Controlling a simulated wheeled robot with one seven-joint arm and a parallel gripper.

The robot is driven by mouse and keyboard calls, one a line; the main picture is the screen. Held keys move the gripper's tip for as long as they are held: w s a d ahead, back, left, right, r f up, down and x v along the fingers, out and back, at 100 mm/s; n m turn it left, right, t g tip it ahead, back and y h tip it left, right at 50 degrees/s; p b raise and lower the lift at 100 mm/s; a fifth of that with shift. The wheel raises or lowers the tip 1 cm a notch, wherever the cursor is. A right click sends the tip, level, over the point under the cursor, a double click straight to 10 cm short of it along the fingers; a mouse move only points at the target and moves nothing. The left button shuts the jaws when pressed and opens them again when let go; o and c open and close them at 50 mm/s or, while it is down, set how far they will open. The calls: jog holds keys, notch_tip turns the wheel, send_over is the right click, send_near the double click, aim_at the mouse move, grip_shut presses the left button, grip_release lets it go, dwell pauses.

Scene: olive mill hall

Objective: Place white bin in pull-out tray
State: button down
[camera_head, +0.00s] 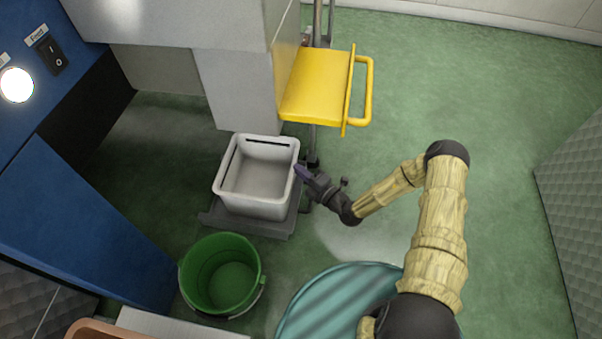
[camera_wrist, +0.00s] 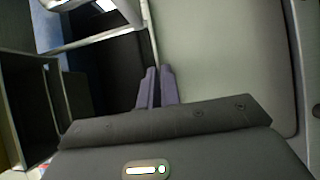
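The white bin (camera_head: 231,195) is upright, open-topped and empty inside. It sits over the grey pull-out tray (camera_head: 264,228), whose front and right edges show around its base; I cannot tell whether the bin rests fully on it. My gripper (camera_head: 301,171) is at the bin's right rim, coming in from the right. In the wrist view my gripper's two dark purple fingers (camera_wrist: 157,86) are close together on a thin pale edge, the bin's rim. The bin's pale wall (camera_wrist: 222,60) fills the right of that view. The fingertips' contact is partly hidden.
A green bucket (camera_head: 221,274) stands just in front of the tray. A yellow shelf (camera_head: 318,86) with a handle juts out behind the bin. A blue cabinet (camera_head: 70,205) is at left, a teal round surface (camera_head: 335,303) at the bottom. The green floor at right is clear.

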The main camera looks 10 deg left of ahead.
jog(key=c, duration=1.6)
grip_release()
jog(key=p+v, duration=0.4)
jog(key=v, duration=0.8)
jog(key=shift+p, duration=0.4)
